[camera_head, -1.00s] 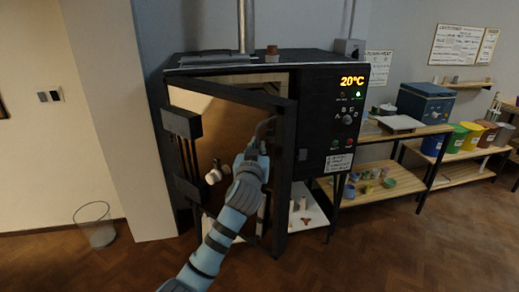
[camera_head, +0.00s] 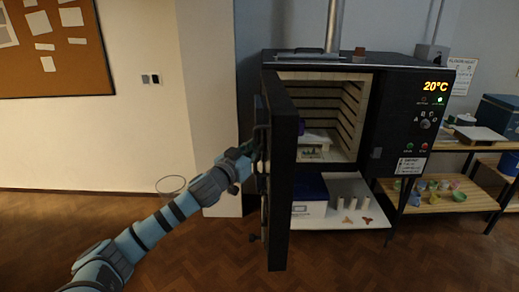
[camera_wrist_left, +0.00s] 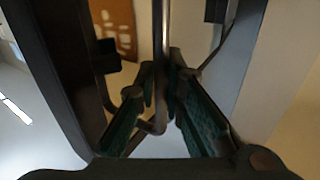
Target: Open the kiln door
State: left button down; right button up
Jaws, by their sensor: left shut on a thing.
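The kiln (camera_head: 405,95) stands at the back with its door (camera_head: 284,180) swung wide open to the left, seen nearly edge-on. Its pale brick chamber (camera_head: 352,115) shows, with a low pale item (camera_head: 314,146) inside, partly hidden by the door. My left gripper (camera_head: 250,158) is at the door's outer face, on its left side. In the left wrist view my fingers (camera_wrist_left: 163,100) close around the upright metal bar of the door handle (camera_wrist_left: 161,45). Fingertip detail is hard to make out in the head view. My right gripper is not in view.
Below the kiln, a white shelf (camera_head: 345,217) holds a blue-and-white box (camera_head: 309,194) and small cylinders. Wooden shelving (camera_head: 450,200) with small pots is at the right. The floor in front is clear.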

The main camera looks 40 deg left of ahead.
pick_arm(q)
jog(key=shift+s+a+r, duration=0.1)
jog(key=shift+s+a, duration=0.3)
jog(key=shift+a, duration=0.15)
jog(key=shift+d, duration=0.1)
jog(key=c, duration=1.9)
grip_release()
jog(key=shift+w, duration=0.1)
jog(key=shift+o, duration=1.1)
jog(key=shift+w, duration=0.1)
